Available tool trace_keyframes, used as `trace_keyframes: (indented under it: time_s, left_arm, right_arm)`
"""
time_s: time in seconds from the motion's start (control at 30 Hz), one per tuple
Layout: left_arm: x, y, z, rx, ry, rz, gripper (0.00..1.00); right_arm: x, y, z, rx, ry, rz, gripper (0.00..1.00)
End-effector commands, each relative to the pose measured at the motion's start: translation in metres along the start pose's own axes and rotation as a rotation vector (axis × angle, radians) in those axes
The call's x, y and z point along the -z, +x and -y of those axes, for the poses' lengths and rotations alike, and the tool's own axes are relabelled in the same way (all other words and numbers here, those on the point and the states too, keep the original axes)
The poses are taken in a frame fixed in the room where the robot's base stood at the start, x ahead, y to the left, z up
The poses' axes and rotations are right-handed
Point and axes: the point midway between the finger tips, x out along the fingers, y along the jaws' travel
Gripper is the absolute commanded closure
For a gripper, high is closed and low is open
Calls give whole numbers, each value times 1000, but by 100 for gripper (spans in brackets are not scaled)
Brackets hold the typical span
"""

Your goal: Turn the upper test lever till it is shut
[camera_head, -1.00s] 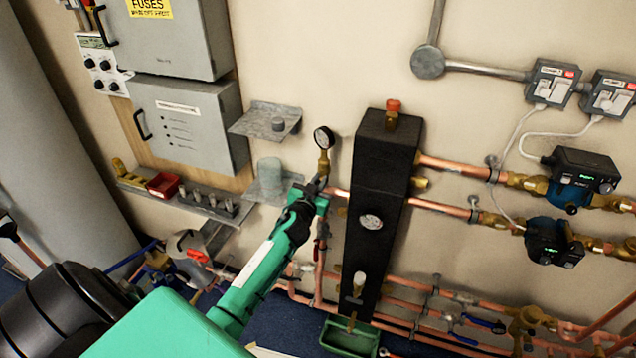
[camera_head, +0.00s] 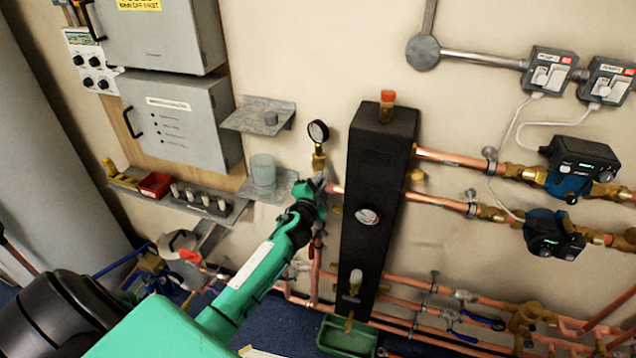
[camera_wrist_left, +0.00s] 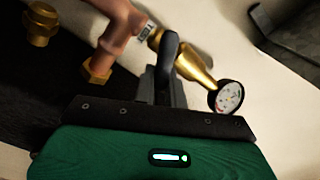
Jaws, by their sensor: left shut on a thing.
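In the left wrist view, the upper test lever (camera_wrist_left: 170,48) is a dark handle at a brass fitting, beside a small tag reading TEST (camera_wrist_left: 146,31). My left gripper (camera_wrist_left: 163,82) is shut on it. In the head view, my left gripper (camera_head: 318,184) is just left of the tall black header (camera_head: 378,160), below the pressure gauge (camera_head: 318,131). The gripper hides most of the lever there, so its exact angle is hard to tell. The gauge also shows in the wrist view (camera_wrist_left: 229,97), on a brass stem. My right gripper is not in view.
A grey shelf with a cup (camera_head: 263,170) is close to the left of my gripper, with another shelf (camera_head: 258,116) above it. Copper pipes (camera_head: 440,204) run right from the header to two pumps (camera_head: 554,236). A green tray (camera_head: 346,340) lies below.

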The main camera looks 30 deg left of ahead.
Motion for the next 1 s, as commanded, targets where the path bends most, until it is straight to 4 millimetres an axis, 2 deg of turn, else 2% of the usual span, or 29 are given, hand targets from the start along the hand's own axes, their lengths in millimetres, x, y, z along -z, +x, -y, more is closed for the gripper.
trace_keyframes:
  time_s: [0.5,1.0]
  left_arm:
    - [-2,0,-11,-1,418,-1,100]
    - [-4,0,-15,-2,559,0,100]
  right_arm:
    - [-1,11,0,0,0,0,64]
    - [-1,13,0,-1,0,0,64]
